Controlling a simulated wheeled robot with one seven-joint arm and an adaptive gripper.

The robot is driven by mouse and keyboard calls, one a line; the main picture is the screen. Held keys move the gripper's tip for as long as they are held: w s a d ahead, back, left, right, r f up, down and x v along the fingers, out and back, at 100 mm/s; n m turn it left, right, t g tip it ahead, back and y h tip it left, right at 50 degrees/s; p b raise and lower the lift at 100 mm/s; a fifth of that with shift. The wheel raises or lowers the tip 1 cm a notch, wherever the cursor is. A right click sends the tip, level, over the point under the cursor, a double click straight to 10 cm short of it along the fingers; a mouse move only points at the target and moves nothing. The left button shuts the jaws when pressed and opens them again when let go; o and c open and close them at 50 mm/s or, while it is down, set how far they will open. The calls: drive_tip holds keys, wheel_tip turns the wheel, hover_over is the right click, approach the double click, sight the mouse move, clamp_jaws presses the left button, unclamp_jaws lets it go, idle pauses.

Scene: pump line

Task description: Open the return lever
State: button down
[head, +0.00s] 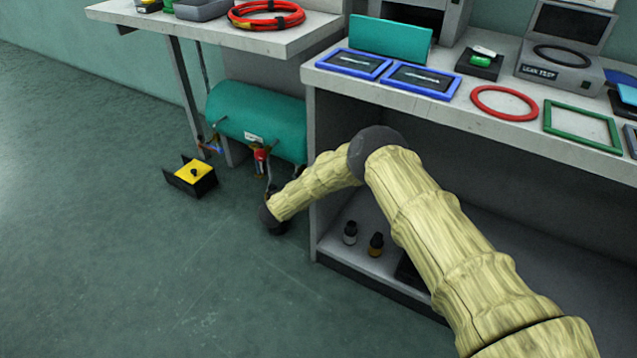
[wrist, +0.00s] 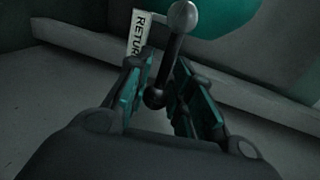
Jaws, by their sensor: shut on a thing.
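The return lever (wrist: 168,58) is a dark rod with a round grey knob at its upper end and a dark round end lower down, in the wrist view. It leans to the upper right. A white label (wrist: 138,33) reading "RETUR", partly cut off from sight, stands just left of it. My gripper (wrist: 160,68) is shut on the lever, with one teal-padded finger on each side of the rod and the knob beyond the tips. In the head view my arm reaches down below the teal tank (head: 258,118); the lever cannot be made out there.
A black box with a yellow top (head: 192,172) stands on the floor left of my arm. The workbench (head: 455,113) and its side panel are close on the right. Small bottles (head: 376,243) stand on its lower shelf. Open floor lies to the left.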

drive_tip(key=shift+s+a+f, duration=0.1)
drive_tip(key=shift+a+f, duration=0.05)
drive_tip(key=c, duration=1.3)
unclamp_jaws()
drive_tip(key=v, duration=1.2)
